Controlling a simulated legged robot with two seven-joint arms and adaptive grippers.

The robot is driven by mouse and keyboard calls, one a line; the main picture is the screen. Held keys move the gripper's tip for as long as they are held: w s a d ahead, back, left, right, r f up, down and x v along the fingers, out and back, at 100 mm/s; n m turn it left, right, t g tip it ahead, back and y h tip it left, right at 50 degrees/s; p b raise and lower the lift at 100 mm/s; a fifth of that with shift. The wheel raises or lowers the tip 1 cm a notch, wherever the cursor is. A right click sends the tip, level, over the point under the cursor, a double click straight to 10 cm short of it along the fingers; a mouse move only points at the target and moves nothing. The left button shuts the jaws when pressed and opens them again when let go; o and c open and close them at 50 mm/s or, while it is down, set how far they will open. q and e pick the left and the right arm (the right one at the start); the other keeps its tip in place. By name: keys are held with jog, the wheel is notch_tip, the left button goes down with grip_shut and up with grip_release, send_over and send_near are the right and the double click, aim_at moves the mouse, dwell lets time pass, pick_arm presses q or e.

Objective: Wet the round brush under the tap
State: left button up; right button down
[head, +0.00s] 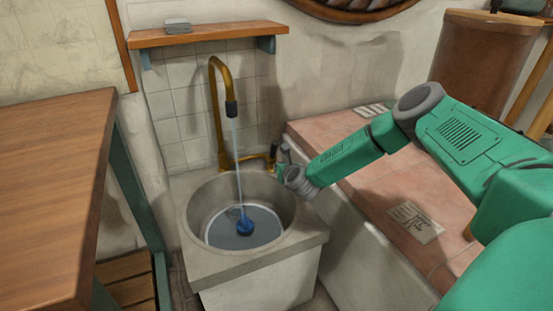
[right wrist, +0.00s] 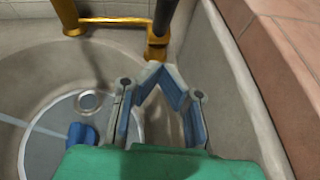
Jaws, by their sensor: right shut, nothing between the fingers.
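The round brush (head: 245,224) is blue and lies in the basin of the stone sink (head: 201,262); it also shows in the right wrist view (right wrist: 82,135). The brass tap (head: 221,120) has a black nozzle, and a thin stream of water (head: 236,160) runs from it down to the brush. My right gripper (head: 281,156) is at the sink's back right rim, beside the tap's dark-gripped lever (head: 273,153). In the right wrist view its fingertips (right wrist: 154,72) meet, empty, just in front of the lever's brass base (right wrist: 157,47). My left gripper is out of view.
A wooden table (head: 55,180) stands at the left. A tiled counter (head: 345,130) runs along the sink's right side, under my right arm. A wooden shelf (head: 215,35) is above the tap. The basin's drain ring (right wrist: 89,102) is bare.

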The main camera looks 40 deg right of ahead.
aim_at(275, 153)
jog(key=w, duration=0.1)
jog(key=w+d+b, duration=0.1)
jog(key=w, duration=0.1)
jog(key=w+d, duration=0.1)
jog(key=w, duration=0.1)
jog(key=shift+w+d+f, duration=0.1)
jog(key=shift+f, duration=0.15)
jog(key=shift+w+d+r+b, duration=0.2)
jog(key=shift+w+r+b, duration=0.15)
jog(key=shift+w, duration=0.15)
jog(key=shift+d, duration=0.1)
